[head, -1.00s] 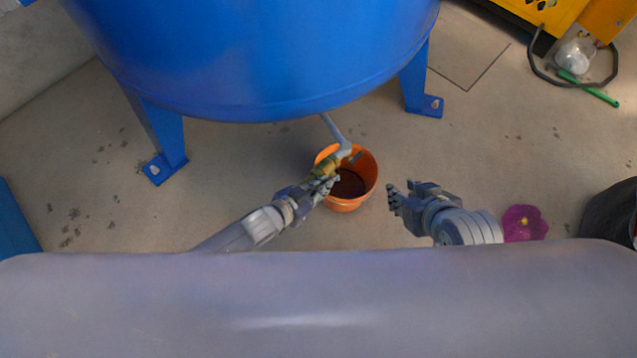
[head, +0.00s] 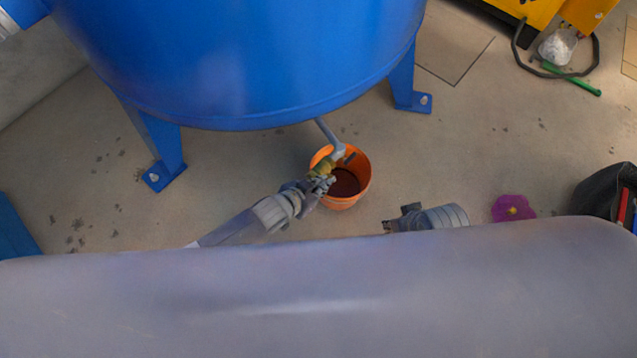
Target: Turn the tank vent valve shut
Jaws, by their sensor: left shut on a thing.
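The blue tank (head: 240,70) fills the top of the head view. A grey drain pipe (head: 328,134) runs from under it to the brass vent valve (head: 322,167) above an orange bucket (head: 352,199). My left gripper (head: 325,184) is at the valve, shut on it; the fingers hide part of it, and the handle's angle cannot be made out. My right gripper (head: 393,221) is right of the bucket, apart from the valve. It is partly cut off by my body, so its jaws are unclear.
The bucket holds dark liquid. Blue tank legs (head: 405,88) stand left and right of the valve. A purple flower-shaped thing (head: 513,209) and a black bag (head: 601,192) lie at right. A yellow machine (head: 545,12) with a hose is at top right. The floor between is mostly clear.

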